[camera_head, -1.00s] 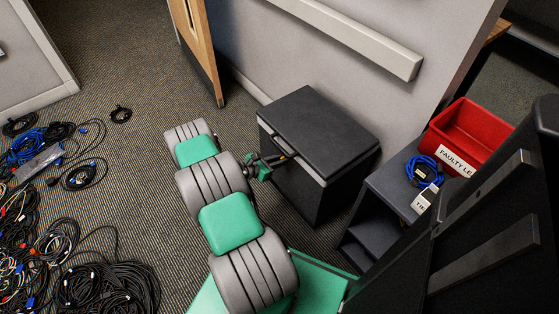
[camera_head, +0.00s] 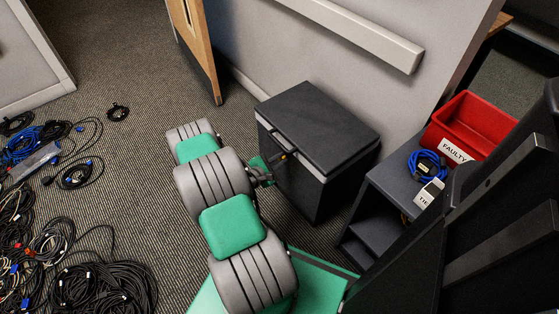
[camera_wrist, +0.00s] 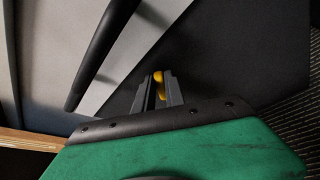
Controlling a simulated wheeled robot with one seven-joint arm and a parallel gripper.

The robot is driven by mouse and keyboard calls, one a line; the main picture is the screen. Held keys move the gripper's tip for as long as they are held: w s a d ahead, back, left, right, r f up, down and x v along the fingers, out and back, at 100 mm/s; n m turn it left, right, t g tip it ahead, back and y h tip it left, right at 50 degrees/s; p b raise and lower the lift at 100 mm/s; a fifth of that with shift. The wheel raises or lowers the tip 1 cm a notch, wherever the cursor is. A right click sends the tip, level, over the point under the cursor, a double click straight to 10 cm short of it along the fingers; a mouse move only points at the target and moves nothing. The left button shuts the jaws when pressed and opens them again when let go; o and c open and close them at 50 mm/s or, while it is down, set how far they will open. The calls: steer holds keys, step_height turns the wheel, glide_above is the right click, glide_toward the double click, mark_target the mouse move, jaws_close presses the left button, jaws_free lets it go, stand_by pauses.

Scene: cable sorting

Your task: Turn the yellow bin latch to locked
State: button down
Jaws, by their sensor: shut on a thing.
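The yellow latch (camera_wrist: 158,77) shows as a small yellow piece between my gripper's fingers in the wrist view. In the head view my gripper (camera_head: 272,165) is at the bin's front, below the lid edge. Whether the latch stands at locked cannot be read.
A dark bar handle (camera_wrist: 98,50) stands out close to my fingers. A dark shelf unit (camera_head: 400,185) with a blue cable (camera_head: 427,166) and a red bin (camera_head: 470,124) is at the right. Tangled cables (camera_head: 60,240) cover the floor at left. A wooden door (camera_head: 196,45) stands behind.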

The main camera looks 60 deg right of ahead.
steer(key=m+h+b, duration=0.1)
steer(key=m+b, duration=0.1)
steer(key=b, duration=0.2)
steer(key=f+m+t+h+b, duration=0.1)
steer(key=m+b, duration=0.2)
steer(key=b, duration=0.1)
steer(key=m+t+h+b, duration=0.1)
steer(key=m+h+b, duration=0.1)
steer(key=b, duration=0.3)
steer(key=shift+s+a+f+m, duration=0.2)
steer(key=shift+s+f+m, duration=0.2)
steer(key=shift+m, duration=0.3)
steer(key=shift+r, duration=0.1)
steer(key=c, duration=1.4)
jaws_free()
steer(key=shift+s, duration=0.1)
